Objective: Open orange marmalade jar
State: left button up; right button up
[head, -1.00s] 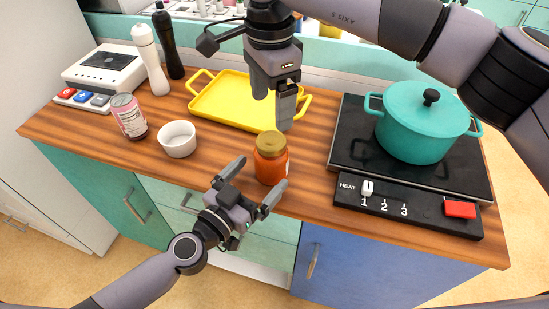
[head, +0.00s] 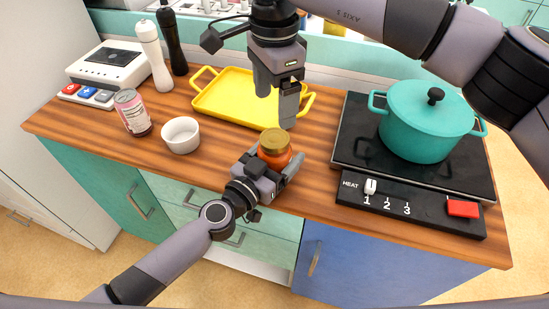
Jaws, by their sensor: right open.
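The orange marmalade jar (head: 284,157) stands upright near the front edge of the wooden counter, with its gold lid (head: 274,141) on. My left gripper (head: 276,158) is low at the jar's front, with one finger on each side of the glass. Whether the fingers touch the jar is hard to tell, and the gripper hides part of its lower body. My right gripper (head: 276,103) is open and empty, pointing down above and behind the jar, in front of the yellow tray.
A yellow tray (head: 215,102) lies behind the jar. A white bowl (head: 181,136), a pink can (head: 132,112) and two mills (head: 153,56) stand to the left. A teal pot (head: 420,122) sits on the black hob (head: 350,140) at right. Bare counter separates jar and hob.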

aim_at(274, 138)
pick_arm(q)
grip_shut()
pick_arm(e)
jog(key=m, duration=1.4)
jog(key=shift+m, duration=0.4)
jog(key=m, duration=0.4)
jog(key=shift+m, duration=0.4)
jog(key=m, duration=1.5)
jog(key=shift+m, duration=0.4)
jog(key=m, duration=0.4)
jog(key=shift+m, duration=0.4)
jog(key=shift+f, duration=4.05)
